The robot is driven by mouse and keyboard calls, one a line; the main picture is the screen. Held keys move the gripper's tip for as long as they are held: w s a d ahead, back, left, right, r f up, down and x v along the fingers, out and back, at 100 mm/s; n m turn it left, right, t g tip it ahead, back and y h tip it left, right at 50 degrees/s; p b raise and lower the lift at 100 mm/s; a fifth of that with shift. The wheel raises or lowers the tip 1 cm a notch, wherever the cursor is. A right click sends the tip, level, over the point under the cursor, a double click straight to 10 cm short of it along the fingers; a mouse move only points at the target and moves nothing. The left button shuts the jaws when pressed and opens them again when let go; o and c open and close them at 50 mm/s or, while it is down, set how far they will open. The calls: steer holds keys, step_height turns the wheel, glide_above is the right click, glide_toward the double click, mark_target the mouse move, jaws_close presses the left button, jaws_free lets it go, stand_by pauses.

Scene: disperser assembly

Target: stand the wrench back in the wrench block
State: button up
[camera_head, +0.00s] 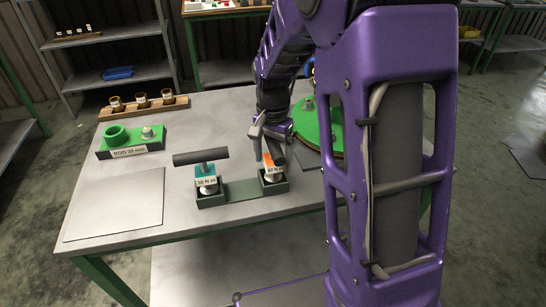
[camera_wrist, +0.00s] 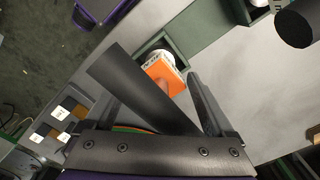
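The green wrench block (camera_head: 240,191) stands near the front of the table with two square sockets. A wrench with an orange body (camera_head: 268,160) and a "40 N m" label is at its right socket, its white lower end within the walls. In the wrist view its orange body (camera_wrist: 163,76) shows over the socket, and its dark bar handle (camera_wrist: 140,88) runs diagonally across. My gripper (camera_head: 262,133) is at this handle. Its fingers (camera_wrist: 155,105) look apart, with gaps beside the bar; the left finger is mostly hidden. A teal wrench (camera_head: 205,170) labelled "30 N m" stands in the left socket.
A green holder (camera_head: 130,150) and a wooden rack (camera_head: 143,107) with several small parts are at the left. A grey mat (camera_head: 115,204) lies front left. A round green piece (camera_head: 316,130) is behind my arm. The table middle behind the block is clear.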

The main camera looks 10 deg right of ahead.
steer(key=shift+o, duration=0.4)
step_height(320, 180, up, 12)
steer(key=shift+r+p, duration=0.2)
steer(key=shift+p, duration=0.8)
